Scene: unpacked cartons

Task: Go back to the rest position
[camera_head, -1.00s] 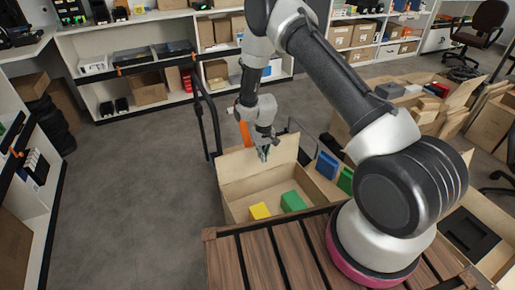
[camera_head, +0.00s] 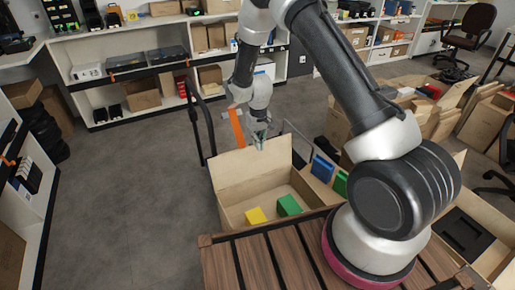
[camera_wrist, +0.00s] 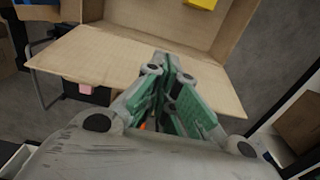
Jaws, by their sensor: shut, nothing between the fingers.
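My gripper (camera_head: 259,138) is over the raised back flap of an open cardboard carton (camera_head: 232,173) in the head view. In the wrist view, my gripper (camera_wrist: 168,65) shows its green-padded fingers closed together with nothing between them. The carton's flap (camera_wrist: 120,62) lies below the fingertips. Inside the carton are a yellow block (camera_head: 256,215) and a green block (camera_head: 289,205). The yellow block also shows at the top edge of the wrist view (camera_wrist: 201,3).
A second carton to the right holds a blue block (camera_head: 323,168) and a green block (camera_head: 341,184). A wooden slatted deck (camera_head: 259,258) lies in front. Stacked boxes (camera_head: 484,115) stand at right, shelves (camera_head: 150,85) behind. Floor at left is clear.

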